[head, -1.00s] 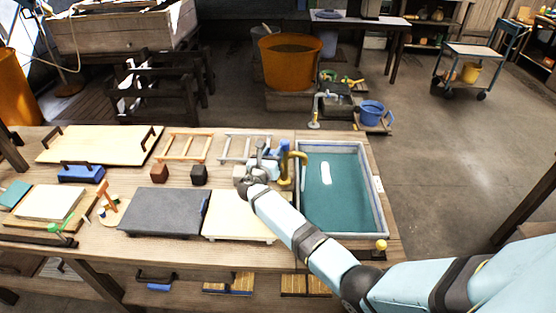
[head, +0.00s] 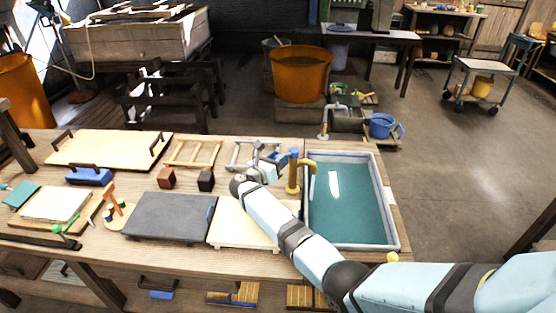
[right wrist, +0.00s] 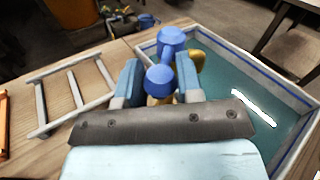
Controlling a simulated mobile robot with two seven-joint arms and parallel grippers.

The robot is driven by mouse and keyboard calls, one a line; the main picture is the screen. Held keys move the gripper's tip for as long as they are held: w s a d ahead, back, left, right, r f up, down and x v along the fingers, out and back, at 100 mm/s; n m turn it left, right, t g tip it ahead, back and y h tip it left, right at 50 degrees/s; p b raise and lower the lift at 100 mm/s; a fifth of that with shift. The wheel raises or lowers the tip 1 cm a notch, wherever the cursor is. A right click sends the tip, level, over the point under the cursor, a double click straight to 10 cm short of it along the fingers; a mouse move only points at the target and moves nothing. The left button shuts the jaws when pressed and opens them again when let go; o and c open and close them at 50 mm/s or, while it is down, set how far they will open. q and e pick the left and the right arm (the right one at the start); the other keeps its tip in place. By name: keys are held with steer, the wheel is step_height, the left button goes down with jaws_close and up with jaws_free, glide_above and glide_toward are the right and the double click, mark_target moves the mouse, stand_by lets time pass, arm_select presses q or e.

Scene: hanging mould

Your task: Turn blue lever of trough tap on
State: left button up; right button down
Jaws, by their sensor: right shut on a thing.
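The trough tap (head: 292,180) is a brass-yellow post with a curved spout, standing at the left edge of the water-filled trough (head: 396,225). Its blue lever (head: 294,154) is on top; in the right wrist view the lever (right wrist: 172,38) has two rounded blue ends. My right gripper (head: 277,161) reaches the tap from the left. In the right wrist view my right gripper (right wrist: 159,72) has its blue fingers on either side of the lever, shut on it. The contact is partly hidden by the lever's near end. My left gripper is not in view.
A cream board (head: 245,231) and a dark grey slab (head: 170,216) lie left of the trough. A ladder-like grey frame (head: 243,152) lies behind the gripper. Open floor is on the right.

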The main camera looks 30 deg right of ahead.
steer(key=c, duration=1)
jaws_free()
steer(key=shift+d+r, duration=0.1)
steer(key=shift+o, duration=1.1)
steer(key=shift+w, duration=0.1)
steer(key=b+v, duration=0.1)
steer(key=v, duration=1.3)
steer(key=shift+w, duration=0.1)
